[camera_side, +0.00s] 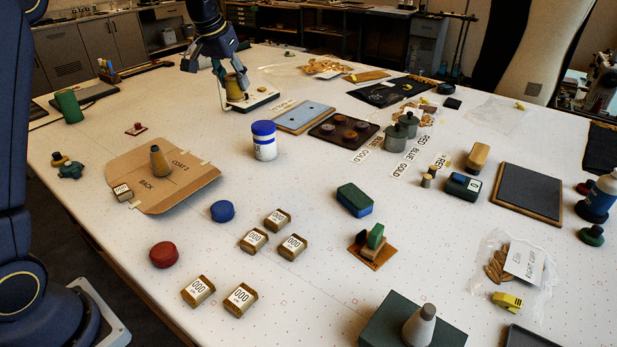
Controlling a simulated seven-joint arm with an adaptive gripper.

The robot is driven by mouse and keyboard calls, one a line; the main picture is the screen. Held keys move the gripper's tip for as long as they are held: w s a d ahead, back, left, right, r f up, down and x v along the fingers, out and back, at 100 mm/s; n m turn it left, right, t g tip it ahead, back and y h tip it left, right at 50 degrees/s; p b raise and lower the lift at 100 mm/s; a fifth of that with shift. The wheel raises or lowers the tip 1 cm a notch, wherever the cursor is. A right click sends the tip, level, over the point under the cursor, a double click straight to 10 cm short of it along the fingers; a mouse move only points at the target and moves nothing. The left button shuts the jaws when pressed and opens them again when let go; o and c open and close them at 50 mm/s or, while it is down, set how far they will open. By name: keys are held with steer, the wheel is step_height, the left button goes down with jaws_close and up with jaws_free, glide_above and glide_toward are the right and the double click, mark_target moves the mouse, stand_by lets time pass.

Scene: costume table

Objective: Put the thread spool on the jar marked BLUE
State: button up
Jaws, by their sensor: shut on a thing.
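My gripper (232,76) is at the back left of the table, shut on a mustard-yellow spool-like thing (235,89), which looks like the thread spool. It is roughly upright, over or on a white flat device (258,101); I cannot tell whether it touches it. Fingers hide its upper part. A white jar with a blue lid (264,141) stands in front; its print is too small to read. Two grey-green lidded pots (396,138) stand right of centre, close to paper strips reading RED, BLUE and GOLD (408,160). I cannot tell which jar is marked BLUE.
A light-blue board (304,117) and a dark tray with round things (328,134) lie between device and pots. Several small labelled blocks (254,240) lie in front. The table around the blue-lidded jar is clear.

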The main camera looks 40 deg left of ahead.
steer(key=w+f, duration=0.2)
steer(key=w, duration=0.1)
steer(key=w+a+f, duration=0.1)
steer(key=w+f, duration=0.2)
steer(key=w+a+f, duration=0.1)
steer(key=w+f, duration=0.2)
steer(key=w, duration=0.1)
steer(key=shift+f, duration=0.2)
steer(key=shift+w+f, duration=0.1)
steer(key=shift+f, duration=1.45)
steer(key=shift+f, duration=0.15)
steer(key=o, duration=1.1)
steer(key=shift+o, duration=0.2)
